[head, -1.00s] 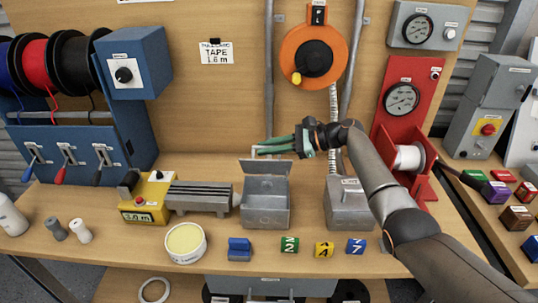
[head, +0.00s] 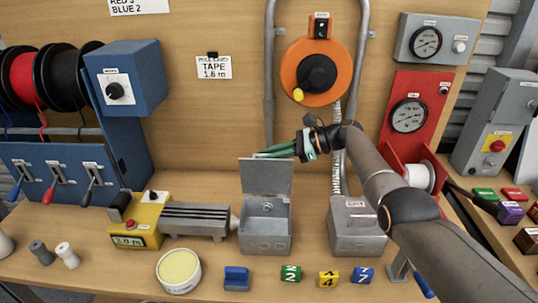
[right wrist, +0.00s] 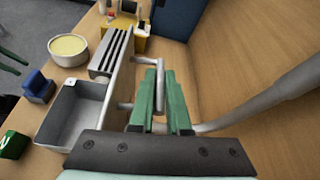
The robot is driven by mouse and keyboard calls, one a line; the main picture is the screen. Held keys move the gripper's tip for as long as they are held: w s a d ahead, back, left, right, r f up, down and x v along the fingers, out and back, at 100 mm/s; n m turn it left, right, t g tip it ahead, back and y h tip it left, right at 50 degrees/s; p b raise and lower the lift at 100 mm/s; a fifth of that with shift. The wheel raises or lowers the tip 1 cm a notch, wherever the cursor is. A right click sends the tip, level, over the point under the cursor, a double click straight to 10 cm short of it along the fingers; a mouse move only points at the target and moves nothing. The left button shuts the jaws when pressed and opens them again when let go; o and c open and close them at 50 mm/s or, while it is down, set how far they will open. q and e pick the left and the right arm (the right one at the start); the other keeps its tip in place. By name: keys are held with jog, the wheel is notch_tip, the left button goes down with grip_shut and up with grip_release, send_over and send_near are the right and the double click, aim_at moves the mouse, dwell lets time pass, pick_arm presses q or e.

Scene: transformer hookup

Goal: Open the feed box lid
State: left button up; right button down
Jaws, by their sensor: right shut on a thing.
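The grey feed box (head: 265,236) stands on the bench in the middle of the head view, its inside showing. Its lid (head: 266,177) stands up, near upright, at the box's back edge. My right gripper (head: 270,153) is at the lid's top edge, its green fingers coming in from the right. In the right wrist view, the fingers (right wrist: 160,95) are shut on the lid's bar handle (right wrist: 159,82), and the open feed box (right wrist: 72,115) lies to the left. Green strips at that view's left edge may be my left gripper (right wrist: 12,61); its jaw state is unclear.
A closed grey box (head: 355,235) stands right of the feed box, under my right arm. A yellow machine (head: 140,222) with a grey ribbed block (head: 194,217) is to the left. A round tub (head: 179,270), a blue block (head: 236,279) and numbered blocks line the front.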

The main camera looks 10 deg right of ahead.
jog(key=shift+d+f, duration=0.1)
jog(key=shift+f, duration=0.35)
jog(key=c, duration=0.9)
grip_release()
jog(key=shift+s+d+r, duration=0.1)
jog(key=shift+d, duration=0.15)
jog(key=v, duration=0.4)
jog(key=p+v, duration=0.1)
jog(key=v, duration=0.3)
jog(key=r+v, duration=0.1)
jog(key=v, duration=0.3)
jog(key=shift+a, duration=0.15)
